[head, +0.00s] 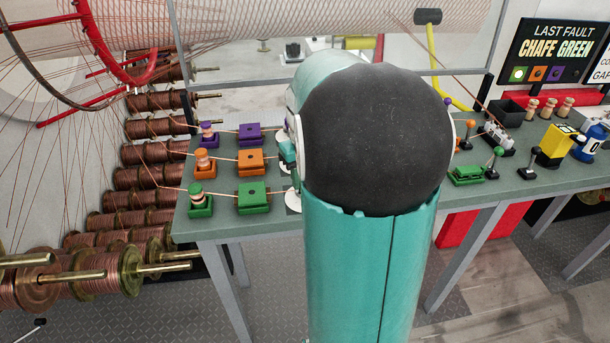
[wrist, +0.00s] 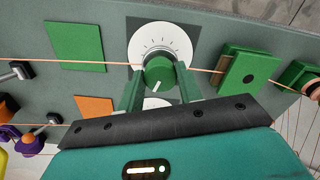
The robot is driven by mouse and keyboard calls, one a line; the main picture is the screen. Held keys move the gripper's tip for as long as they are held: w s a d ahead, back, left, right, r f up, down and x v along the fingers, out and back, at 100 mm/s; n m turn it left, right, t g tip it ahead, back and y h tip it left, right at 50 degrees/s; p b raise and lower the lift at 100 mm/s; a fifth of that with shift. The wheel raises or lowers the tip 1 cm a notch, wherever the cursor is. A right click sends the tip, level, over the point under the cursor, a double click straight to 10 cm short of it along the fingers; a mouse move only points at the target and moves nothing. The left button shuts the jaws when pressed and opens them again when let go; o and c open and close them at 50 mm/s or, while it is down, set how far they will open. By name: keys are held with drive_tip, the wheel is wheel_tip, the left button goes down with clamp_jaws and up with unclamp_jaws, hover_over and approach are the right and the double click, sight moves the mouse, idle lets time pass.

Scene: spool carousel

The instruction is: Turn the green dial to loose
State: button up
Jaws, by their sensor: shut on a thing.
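The green dial (wrist: 159,71) sits at the centre of a white round scale plate (wrist: 147,38) in the wrist view. A white mark on the dial points toward the bottom of the picture, slightly left. The scale has tick marks, but I cannot read any words on it. My gripper (wrist: 160,78) has one green finger on each side of the dial and is shut on it. In the head view my arm hides the dial; only an edge of its white plate (head: 293,201) shows beside the arm.
A copper wire passes by the dial to a green block (wrist: 240,70) and a green spool holder (head: 200,207). Another white plate (wrist: 157,103) lies partly behind my gripper. Orange (head: 250,161) and purple (head: 250,134) blocks stand farther back. Green (wrist: 76,45) and orange (wrist: 94,105) squares lie left.

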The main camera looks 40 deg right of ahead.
drive_tip(key=n, duration=0.3)
drive_tip(key=shift+n, duration=0.4)
drive_tip(key=shift+r, duration=0.1)
drive_tip(key=o, duration=1)
wheel_tip(320, 180, up, 14)
drive_tip(key=shift+f, duration=0.15)
idle(0.4)
